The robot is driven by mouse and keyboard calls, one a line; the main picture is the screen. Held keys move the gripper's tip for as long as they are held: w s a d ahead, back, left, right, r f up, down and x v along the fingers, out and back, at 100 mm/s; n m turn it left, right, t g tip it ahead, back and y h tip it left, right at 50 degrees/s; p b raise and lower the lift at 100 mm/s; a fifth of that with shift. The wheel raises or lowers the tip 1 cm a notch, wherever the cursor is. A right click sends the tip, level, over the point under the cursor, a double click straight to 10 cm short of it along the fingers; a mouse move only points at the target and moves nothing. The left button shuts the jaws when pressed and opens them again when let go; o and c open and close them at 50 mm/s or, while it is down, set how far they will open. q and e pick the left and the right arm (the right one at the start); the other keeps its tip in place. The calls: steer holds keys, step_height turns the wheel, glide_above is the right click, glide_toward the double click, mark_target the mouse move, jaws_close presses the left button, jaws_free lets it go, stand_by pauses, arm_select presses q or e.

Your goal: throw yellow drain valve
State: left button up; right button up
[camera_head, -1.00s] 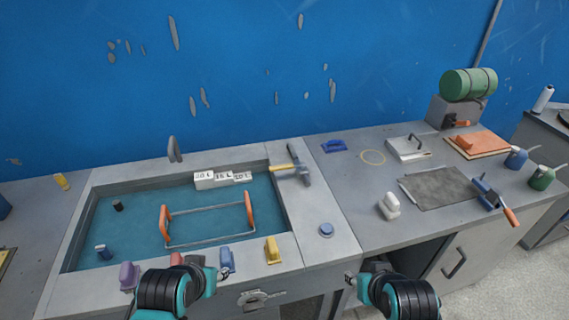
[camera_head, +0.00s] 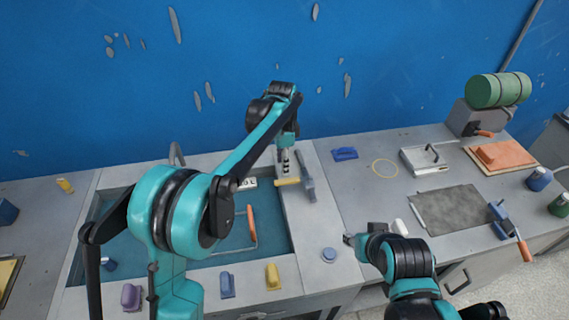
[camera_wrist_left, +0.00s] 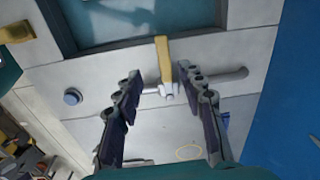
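The yellow valve lever (camera_head: 287,182) sits on a grey pipe fitting (camera_head: 306,180) on the counter at the basin's far right corner. In the left wrist view the lever (camera_wrist_left: 164,58) points toward the basin from a pale hub. My left gripper (camera_head: 285,165) reaches across the basin, pointing down just behind the lever. In the left wrist view its fingers (camera_wrist_left: 160,78) are spread, one on each side of the hub, with nothing visibly held. Whether they touch the valve cannot be told. My right gripper (camera_head: 350,240) is above the counter's front, its fingers too small to judge.
A blue round button (camera_head: 329,255) and a yellow block (camera_head: 273,276) are on the front ledge. An orange-handled frame (camera_head: 252,226) is in the basin, partly hidden by my left arm. A blue clip (camera_head: 345,154) lies right of the valve. The blue wall (camera_head: 400,60) is close behind.

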mark_target(285, 180)
arm_select(q)
steer(key=shift+w+d+f, duration=0.25)
steer(key=shift+w+d, duration=0.1)
steer(key=shift+w, duration=0.1)
steer(key=shift+w+d+f+m, duration=0.1)
steer(key=shift+f+m, duration=0.15)
steer(key=shift+m, duration=0.05)
step_height(285, 180, down, 8)
steer(key=shift+r+b, duration=0.25)
steer(key=shift+b, duration=1)
jaws_close()
